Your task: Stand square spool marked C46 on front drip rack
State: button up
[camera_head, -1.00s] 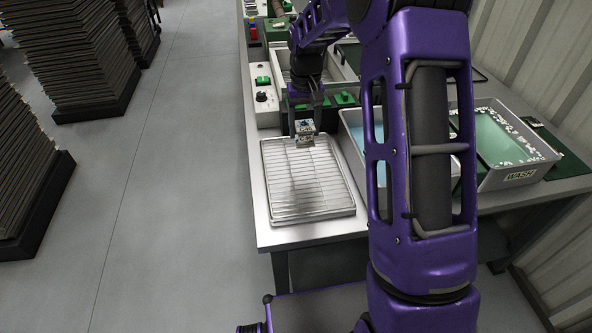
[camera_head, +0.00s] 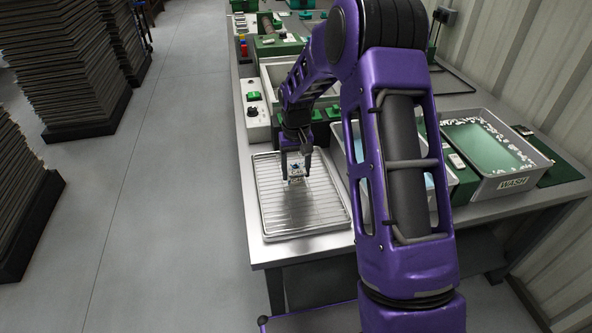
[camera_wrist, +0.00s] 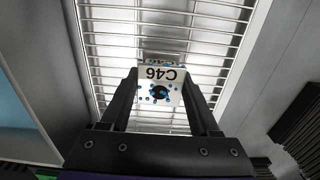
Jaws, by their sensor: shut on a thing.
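The square spool marked C46 (camera_wrist: 161,86) is a pale block with blue speckles and a dark hole. Its label reads upside down in the wrist view. My gripper (camera_wrist: 160,95) is shut on it, one finger on each side. In the head view the spool (camera_head: 296,173) hangs between the fingers of my gripper (camera_head: 297,168), over the back part of the front drip rack (camera_head: 300,208). The rack is a wire grid in a shallow metal tray, also in the wrist view (camera_wrist: 205,45). I cannot tell whether the spool touches the wires.
A grey tub marked WASH (camera_head: 512,183) with greenish liquid stands to the right, behind my arm. A control box with a green switch (camera_head: 254,97) stands behind the rack. The rack's front part is empty. The bench's left edge is close to the rack.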

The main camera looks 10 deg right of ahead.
aim_at(296, 168)
jog(key=shift+f, duration=0.1)
jog(key=o, duration=1.2)
jog(key=shift+o, duration=0.2)
notch_tip(296, 168, up, 12)
jog(key=p, duration=0.1)
jog(key=shift+p, duration=0.4)
